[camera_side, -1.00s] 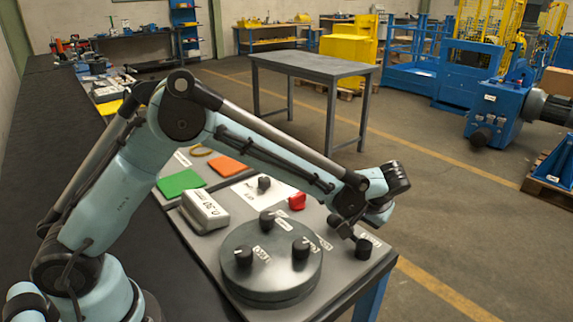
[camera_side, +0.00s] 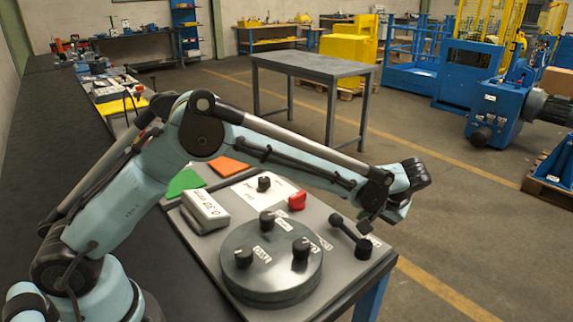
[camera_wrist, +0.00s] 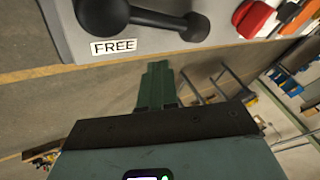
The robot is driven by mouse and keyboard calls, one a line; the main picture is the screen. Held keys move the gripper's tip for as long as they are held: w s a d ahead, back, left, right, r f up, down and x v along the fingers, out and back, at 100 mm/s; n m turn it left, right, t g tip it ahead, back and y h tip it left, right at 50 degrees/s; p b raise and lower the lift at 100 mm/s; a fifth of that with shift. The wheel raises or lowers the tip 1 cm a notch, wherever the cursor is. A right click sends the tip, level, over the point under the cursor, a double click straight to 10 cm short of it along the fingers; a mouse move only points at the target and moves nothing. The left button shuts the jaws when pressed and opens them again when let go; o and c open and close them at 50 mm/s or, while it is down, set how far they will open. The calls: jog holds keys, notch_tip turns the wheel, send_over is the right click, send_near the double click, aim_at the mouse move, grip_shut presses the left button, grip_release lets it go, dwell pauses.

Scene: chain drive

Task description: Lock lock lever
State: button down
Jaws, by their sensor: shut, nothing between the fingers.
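The lock lever is a black bar with a rounded knob at each end (camera_side: 349,234), on the grey plate's right edge. In the wrist view the lever (camera_wrist: 155,17) lies across the top, with a white label reading FREE (camera_wrist: 114,47) beside its larger knob. My gripper (camera_side: 366,226) is just to the right of the bar in the side view, seemingly above it and apart from it. In the wrist view my green fingers (camera_wrist: 157,82) are together and empty, pointing past the plate's edge over the floor.
A round dark turntable (camera_side: 270,285) with three black knobs stands left of the lever. A red block (camera_side: 297,201), a grey-white box (camera_side: 204,211) and a black knob (camera_side: 264,184) are behind. Open floor lies right of the bench.

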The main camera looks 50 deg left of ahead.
jog(key=w+d+r, duration=0.1)
jog(key=d+r, duration=0.5)
jog(key=r, duration=0.2)
jog(key=shift+r, duration=0.2)
jog(key=shift+w, duration=0.1)
